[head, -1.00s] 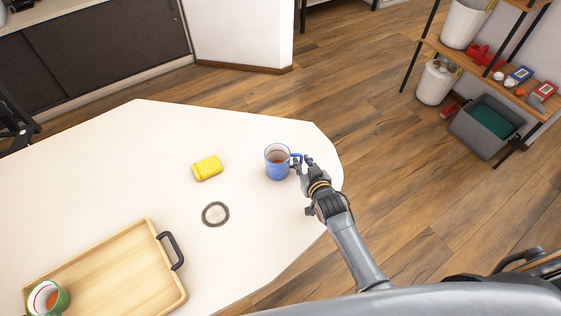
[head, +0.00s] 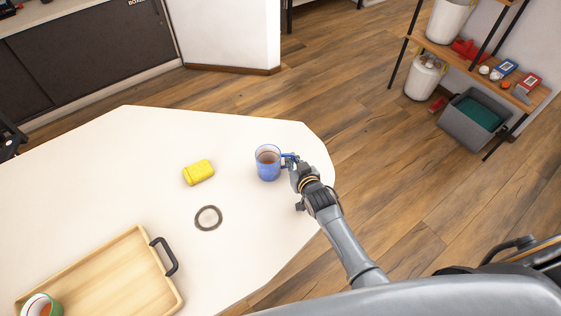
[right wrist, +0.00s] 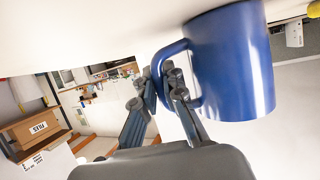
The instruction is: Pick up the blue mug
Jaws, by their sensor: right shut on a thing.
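The blue mug (head: 268,166) stands upright near the right end of the white table, with brown contents inside. Its handle points right, toward my right gripper (head: 292,162). In the right wrist view the mug (right wrist: 235,60) fills the upper right, and my right gripper (right wrist: 162,92) is shut on its handle, one finger passing by the handle loop. From these views I cannot tell whether the mug's base is clear of the table. My left gripper is not in view.
A green-rimmed round item (head: 42,304) sits at the tray's left. Shelving (head: 460,60) stands beyond, at the right.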

